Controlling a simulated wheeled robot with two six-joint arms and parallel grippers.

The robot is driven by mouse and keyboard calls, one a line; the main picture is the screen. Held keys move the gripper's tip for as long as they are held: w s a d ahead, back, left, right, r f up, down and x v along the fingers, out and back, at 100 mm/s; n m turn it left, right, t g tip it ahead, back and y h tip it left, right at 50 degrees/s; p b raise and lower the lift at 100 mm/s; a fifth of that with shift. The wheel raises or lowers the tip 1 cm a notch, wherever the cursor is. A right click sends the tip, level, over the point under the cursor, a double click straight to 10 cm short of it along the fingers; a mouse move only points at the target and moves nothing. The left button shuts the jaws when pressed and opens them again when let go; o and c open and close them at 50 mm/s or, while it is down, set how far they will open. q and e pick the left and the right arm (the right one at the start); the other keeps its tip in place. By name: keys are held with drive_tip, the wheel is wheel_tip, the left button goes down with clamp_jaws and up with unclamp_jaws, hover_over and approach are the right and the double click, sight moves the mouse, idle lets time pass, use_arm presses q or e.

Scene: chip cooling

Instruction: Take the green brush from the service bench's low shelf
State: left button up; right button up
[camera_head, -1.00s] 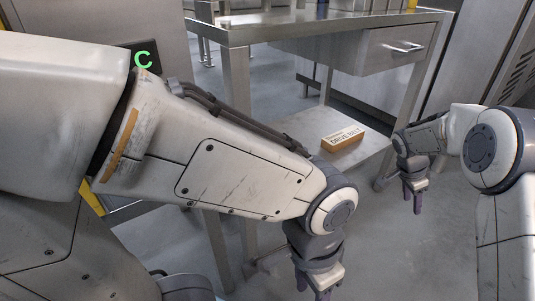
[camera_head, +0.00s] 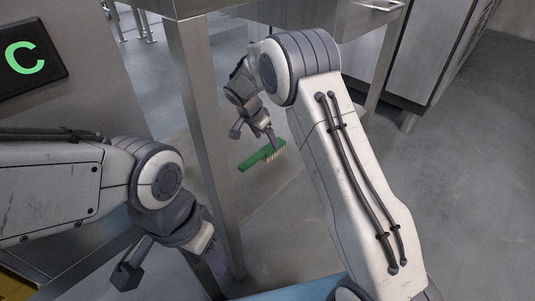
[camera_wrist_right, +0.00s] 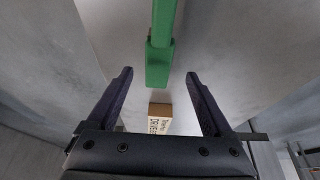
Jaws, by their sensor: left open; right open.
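The green brush (camera_head: 258,160) lies on the low shelf (camera_head: 252,188) of the service bench, its pale bristles showing at its right end. My right gripper (camera_head: 255,135) is open just above and behind it, with one finger overlapping its right end in the head view. In the right wrist view the brush's green handle (camera_wrist_right: 160,65) points down toward the gap between the open fingers (camera_wrist_right: 158,76), which are empty. Contact cannot be told. My left gripper (camera_head: 170,268) is open and empty, low at the left, in front of the bench leg.
A small cardboard box (camera_wrist_right: 160,118) with printing sits beyond the jaw gap in the right wrist view. A bench leg (camera_head: 205,130) stands between my arms. A dark panel with a green C (camera_head: 30,58) is at left.

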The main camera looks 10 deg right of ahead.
sight(270, 147)
drive_tip(key=b+x, duration=0.1)
drive_tip(key=x, duration=0.1)
drive_tip(key=b+x, duration=0.1)
drive_tip(key=x, duration=0.1)
drive_tip(key=b+x, duration=0.2)
drive_tip(key=shift+s+f, duration=0.2)
drive_tip(key=shift+f, duration=0.1)
drive_tip(key=shift+r, duration=0.1)
clamp_jaws()
drive_tip(key=shift+r, duration=0.1)
